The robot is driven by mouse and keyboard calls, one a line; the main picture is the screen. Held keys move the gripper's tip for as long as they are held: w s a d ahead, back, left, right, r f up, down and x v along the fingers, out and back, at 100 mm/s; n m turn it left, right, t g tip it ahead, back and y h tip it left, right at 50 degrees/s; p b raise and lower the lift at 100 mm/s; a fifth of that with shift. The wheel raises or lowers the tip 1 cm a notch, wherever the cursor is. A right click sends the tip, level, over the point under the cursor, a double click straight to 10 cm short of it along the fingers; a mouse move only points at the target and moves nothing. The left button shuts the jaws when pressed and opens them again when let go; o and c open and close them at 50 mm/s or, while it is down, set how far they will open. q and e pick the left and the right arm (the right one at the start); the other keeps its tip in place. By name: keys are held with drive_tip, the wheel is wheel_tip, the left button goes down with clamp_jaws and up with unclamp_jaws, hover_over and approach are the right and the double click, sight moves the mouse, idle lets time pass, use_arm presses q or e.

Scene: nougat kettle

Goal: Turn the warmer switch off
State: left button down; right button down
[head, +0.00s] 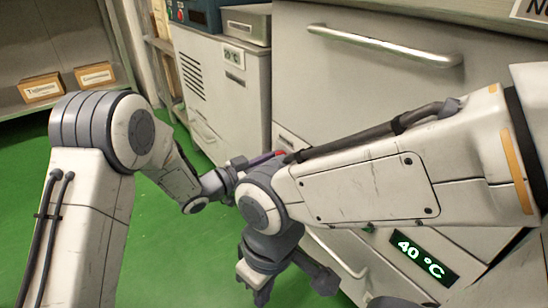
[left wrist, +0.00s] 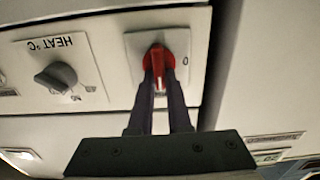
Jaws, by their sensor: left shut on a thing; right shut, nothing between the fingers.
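The red warmer switch (left wrist: 157,60) sits on a pale square plate on the cabinet front. In the left wrist view it is between the two dark fingers of my left gripper (left wrist: 161,82), which is shut on it. A "0" mark shows on the plate to the right of the switch. In the head view my left gripper (head: 240,165) is at the cabinet front, partly hidden behind my right arm, and a bit of red (head: 281,153) shows beside it. My right gripper (head: 290,285) hangs lower, in front of the cabinet; it is shut and holds nothing.
A grey knob (left wrist: 56,78) marked HEAT °C is left of the switch in the left wrist view. The cabinet has a long upper handle (head: 385,45) and a green 40 °C display (head: 424,257). Boxes (head: 40,88) stand on a shelf. Green floor at left is open.

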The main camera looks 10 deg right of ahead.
use_arm(q)
drive_tip(key=shift+w+a+f+n+p, duration=0.1)
drive_tip(key=shift+w+f+n+p, duration=0.1)
drive_tip(key=shift+n+p, duration=2.85)
drive_tip(key=shift+w+a+f+n+p, duration=0.15)
drive_tip(key=shift+w+f+n+p, duration=0.1)
drive_tip(key=shift+n+p, duration=2.8)
drive_tip(key=shift+w+a+f+n+p, duration=0.1)
drive_tip(key=shift+w+f+n+p, duration=0.1)
drive_tip(key=shift+n+p, duration=2.85)
drive_tip(key=shift+p, duration=0.3)
drive_tip(key=c, duration=0.9)
unclamp_jaws()
drive_tip(key=shift+o, duration=0.2)
